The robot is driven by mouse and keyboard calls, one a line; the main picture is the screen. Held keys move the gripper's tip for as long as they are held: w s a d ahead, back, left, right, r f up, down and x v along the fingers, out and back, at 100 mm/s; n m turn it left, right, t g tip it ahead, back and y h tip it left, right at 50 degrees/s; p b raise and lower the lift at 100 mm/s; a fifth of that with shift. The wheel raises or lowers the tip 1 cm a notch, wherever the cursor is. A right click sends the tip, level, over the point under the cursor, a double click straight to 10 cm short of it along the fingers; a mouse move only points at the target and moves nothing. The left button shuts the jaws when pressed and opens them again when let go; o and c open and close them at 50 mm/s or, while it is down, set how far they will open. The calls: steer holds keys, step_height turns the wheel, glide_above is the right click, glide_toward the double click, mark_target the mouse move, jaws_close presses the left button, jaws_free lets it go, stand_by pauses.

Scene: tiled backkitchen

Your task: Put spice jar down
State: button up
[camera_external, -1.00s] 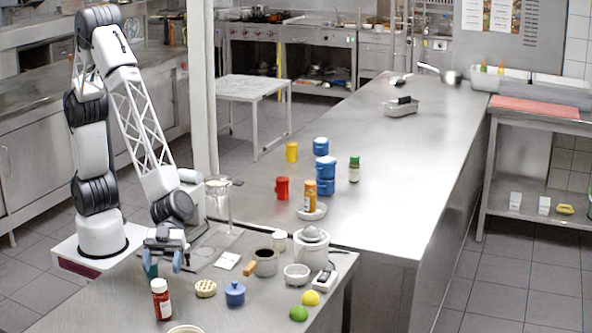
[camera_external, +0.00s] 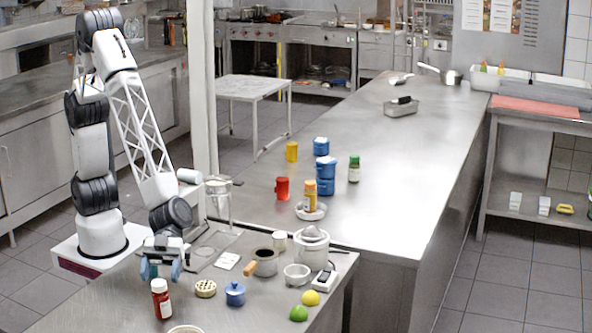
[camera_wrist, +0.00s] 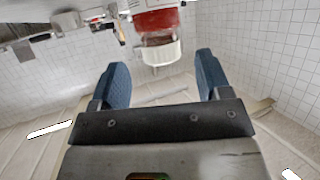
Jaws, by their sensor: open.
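A red spice jar (camera_external: 162,305) with a white lid and a pale label stands upright on the near steel counter. In the wrist view the red jar (camera_wrist: 156,20) shows at the top, with its white lid (camera_wrist: 161,52) towards me. My gripper (camera_external: 160,270) is open and points down, just behind the jar in the external view. Its blue fingertips (camera_wrist: 161,76) are apart with nothing between them. The jar lies beyond the fingertips in the wrist view, apart from them.
Close by on the counter are a round waffle-like item (camera_external: 206,289), a blue lidded pot (camera_external: 235,294), a dark-filled mug (camera_external: 265,263) and a white bowl (camera_external: 297,274). A lime (camera_external: 299,314) and a lemon (camera_external: 310,298) lie to the right. A pale rim (camera_external: 186,329) shows at the bottom edge.

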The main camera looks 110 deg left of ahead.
mark_target(158, 283)
steer(key=shift+x, duration=2.55)
steer(key=shift+w, duration=0.15)
steer(key=shift+a, duration=0.1)
steer(key=shift+c, duration=0.2)
steer(key=c, duration=1.1)
steer(key=shift+r, duration=0.15)
steer(key=shift+c, duration=0.2)
steer(key=shift+r, duration=4.9)
